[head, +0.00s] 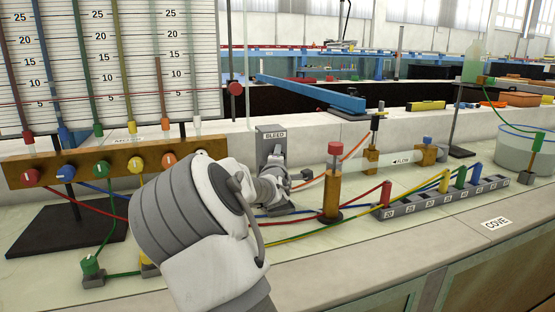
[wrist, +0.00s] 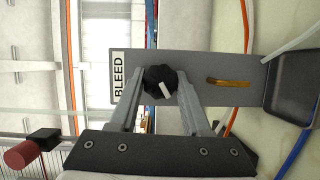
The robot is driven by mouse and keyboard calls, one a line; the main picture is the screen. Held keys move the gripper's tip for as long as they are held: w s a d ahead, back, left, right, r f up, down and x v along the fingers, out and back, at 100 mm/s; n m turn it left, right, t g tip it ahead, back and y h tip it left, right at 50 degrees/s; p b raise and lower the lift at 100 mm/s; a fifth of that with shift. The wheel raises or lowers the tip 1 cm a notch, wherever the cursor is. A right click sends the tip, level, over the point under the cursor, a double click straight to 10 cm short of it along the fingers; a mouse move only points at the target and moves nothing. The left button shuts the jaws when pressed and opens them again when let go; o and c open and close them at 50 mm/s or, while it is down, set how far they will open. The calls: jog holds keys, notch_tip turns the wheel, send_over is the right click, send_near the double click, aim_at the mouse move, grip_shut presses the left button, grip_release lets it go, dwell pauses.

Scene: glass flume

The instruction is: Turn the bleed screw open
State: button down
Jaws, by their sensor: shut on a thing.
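The bleed screw's black lobed knob (wrist: 158,76) sits on a grey plate (wrist: 212,62) labelled BLEED in the wrist view. It carries a white mark that points down and slightly right in that view. In the head view the plate (head: 262,136) stands upright at the middle of the bench; the knob is hidden there behind my wrist. My gripper (wrist: 160,84) has one finger on either side of the knob and is shut on it. In the head view my gripper (head: 276,166) reaches the front of the plate.
A brass spout (wrist: 230,82) points toward a dark tray (wrist: 296,88) in the wrist view. In the head view, a brass post with a red cap (head: 334,149) stands right of the plate. A manometer board (head: 110,70) and brass manifold (head: 100,167) stand left. Coloured tubes cross the bench.

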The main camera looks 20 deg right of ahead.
jog(key=shift+r, duration=0.1)
jog(key=shift+c, duration=1.9)
grip_release()
jog(key=p+v, duration=0.5)
jog(key=v, duration=1.2)
jog(key=shift+s+p, duration=0.25)
jog(key=shift+p, duration=0.1)
